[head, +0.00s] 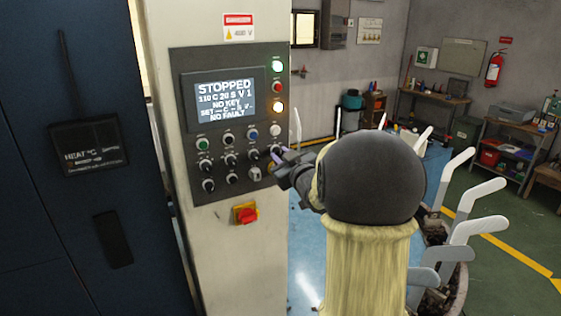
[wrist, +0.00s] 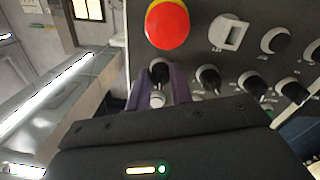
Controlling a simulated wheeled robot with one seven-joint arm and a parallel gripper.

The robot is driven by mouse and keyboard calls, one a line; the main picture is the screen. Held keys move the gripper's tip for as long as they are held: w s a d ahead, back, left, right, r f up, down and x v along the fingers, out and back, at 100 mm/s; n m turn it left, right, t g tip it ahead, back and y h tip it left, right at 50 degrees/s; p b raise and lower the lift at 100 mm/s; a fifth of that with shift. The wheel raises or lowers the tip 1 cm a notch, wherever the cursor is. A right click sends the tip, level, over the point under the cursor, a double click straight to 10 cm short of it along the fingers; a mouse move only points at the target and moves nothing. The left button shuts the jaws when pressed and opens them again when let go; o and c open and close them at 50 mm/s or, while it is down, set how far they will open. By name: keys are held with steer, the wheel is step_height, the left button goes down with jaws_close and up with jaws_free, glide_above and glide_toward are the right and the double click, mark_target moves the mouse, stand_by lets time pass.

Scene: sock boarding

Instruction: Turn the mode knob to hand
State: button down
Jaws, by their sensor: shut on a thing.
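The control panel (head: 222,160) on the pale column carries rows of dark knobs, small buttons and lamps. My gripper (head: 280,156) is at the panel's right edge, its purple fingertips at the panel face. In the wrist view the two purple fingers (wrist: 160,86) are on either side of a dark knob (wrist: 159,72), shut on it. This knob is beside the big red button with a yellow rim (wrist: 167,24). In the head view the gripper hides it. Its label is not readable, so I cannot tell its setting.
Neighbouring knobs (wrist: 208,78) and a white rocker switch (wrist: 231,35) sit close to my fingers. A red switch on a yellow plate (head: 245,213) is below the panel. Grey-white paddle-shaped forms (head: 478,194) stand at the right. A dark cabinet (head: 85,230) stands at the left.

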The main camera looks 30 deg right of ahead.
steer(key=n+b, duration=0.8)
steer(key=b, duration=0.3)
stand_by(0.4)
steer(key=c, duration=1.3)
jaws_free()
steer(key=shift+o, duration=0.2)
steer(key=shift+s+d, duration=0.1)
steer(key=shift+s, duration=0.05)
